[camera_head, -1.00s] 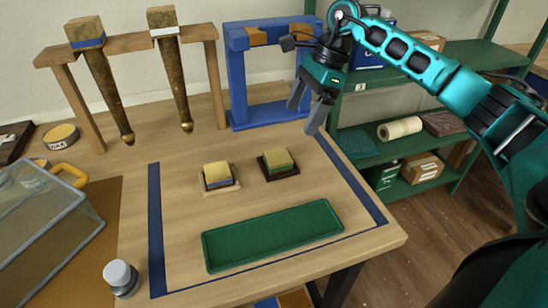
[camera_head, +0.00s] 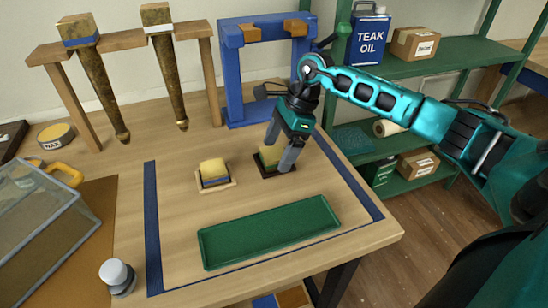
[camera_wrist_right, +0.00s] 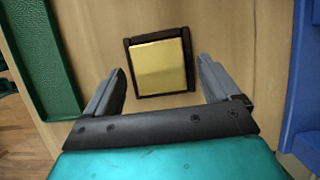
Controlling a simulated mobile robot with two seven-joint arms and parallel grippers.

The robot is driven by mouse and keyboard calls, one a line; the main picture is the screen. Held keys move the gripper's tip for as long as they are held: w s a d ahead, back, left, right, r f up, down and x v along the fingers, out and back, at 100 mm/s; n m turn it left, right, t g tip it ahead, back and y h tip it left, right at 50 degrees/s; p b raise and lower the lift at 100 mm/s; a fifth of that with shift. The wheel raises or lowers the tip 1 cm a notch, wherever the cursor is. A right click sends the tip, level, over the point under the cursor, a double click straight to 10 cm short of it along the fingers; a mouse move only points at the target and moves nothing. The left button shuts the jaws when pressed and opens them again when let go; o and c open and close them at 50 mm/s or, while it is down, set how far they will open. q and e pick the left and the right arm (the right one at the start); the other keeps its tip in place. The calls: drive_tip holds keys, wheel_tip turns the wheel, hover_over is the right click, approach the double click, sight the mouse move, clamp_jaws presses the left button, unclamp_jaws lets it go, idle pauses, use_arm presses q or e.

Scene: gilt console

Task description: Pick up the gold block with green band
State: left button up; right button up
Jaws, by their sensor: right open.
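The gold block with green band (camera_head: 267,158) sits on a small dark base (camera_head: 263,172) on the table, partly hidden by my right gripper. My right gripper (camera_head: 279,158) is open above it, with its fingers pointing down. In the right wrist view the block's gold top (camera_wrist_right: 159,65) lies ahead of and between the open fingers (camera_wrist_right: 165,85), apart from both. Another gold block, with a blue band (camera_head: 214,172), sits on a pale base to the left. My left gripper is not in view.
A green tray (camera_head: 270,232) lies in front of the blocks. A blue frame (camera_head: 236,85) stands behind them. A wooden rack (camera_head: 120,42) holds two tapered legs at the back left. A clear case (camera_head: 45,225) and a grey-white knob (camera_head: 117,276) are at the left.

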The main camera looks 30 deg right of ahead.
drive_tip(key=shift+c, duration=0.3)
drive_tip(key=c, duration=1.1)
